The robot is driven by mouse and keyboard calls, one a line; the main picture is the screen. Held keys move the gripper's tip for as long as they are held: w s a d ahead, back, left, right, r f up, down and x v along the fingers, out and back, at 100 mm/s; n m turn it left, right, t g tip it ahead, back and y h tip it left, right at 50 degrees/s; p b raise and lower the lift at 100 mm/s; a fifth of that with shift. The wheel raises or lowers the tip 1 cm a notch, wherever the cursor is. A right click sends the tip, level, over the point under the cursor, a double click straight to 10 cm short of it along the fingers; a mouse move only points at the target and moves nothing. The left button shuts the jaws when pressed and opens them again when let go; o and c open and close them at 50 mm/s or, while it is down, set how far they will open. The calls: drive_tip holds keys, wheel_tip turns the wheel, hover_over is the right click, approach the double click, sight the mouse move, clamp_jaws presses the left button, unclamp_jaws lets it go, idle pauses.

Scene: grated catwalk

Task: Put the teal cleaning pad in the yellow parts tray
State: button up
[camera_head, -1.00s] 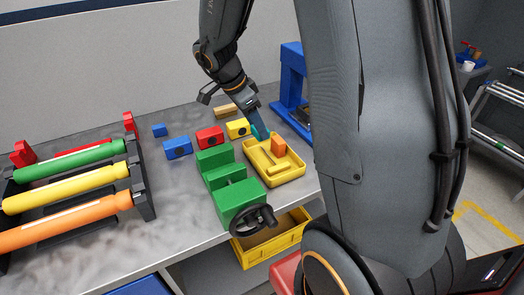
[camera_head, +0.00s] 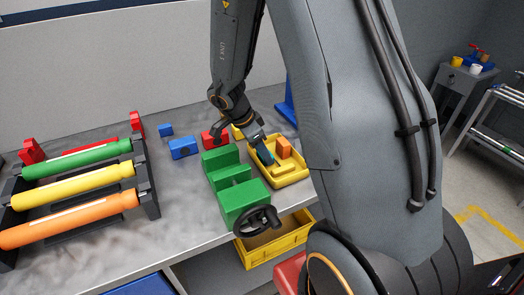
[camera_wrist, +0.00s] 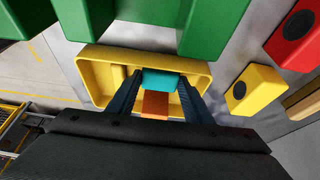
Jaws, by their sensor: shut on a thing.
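The yellow parts tray (camera_head: 296,178) sits on the grey bench, right of the green vise. It also shows in the wrist view (camera_wrist: 97,73). My gripper (camera_head: 266,158) points down into the tray area from the back left. In the wrist view my gripper (camera_wrist: 159,82) is shut on the teal cleaning pad (camera_wrist: 160,80), which lies between the fingertips within the tray's outline. In the head view the pad (camera_head: 271,161) is small and partly hidden by the fingers. I cannot tell whether it touches the tray floor.
An orange block (camera_head: 284,147) is in the tray, close to the pad. The green vise (camera_head: 238,197) stands just left of the tray. Red (camera_head: 213,138) and blue (camera_head: 184,149) blocks lie behind it. A roller rack (camera_head: 80,190) fills the left. A yellow bin (camera_head: 285,241) is below the bench edge.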

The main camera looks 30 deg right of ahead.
drive_tip(key=shift+f, duration=0.1)
drive_tip(key=o, duration=1.1)
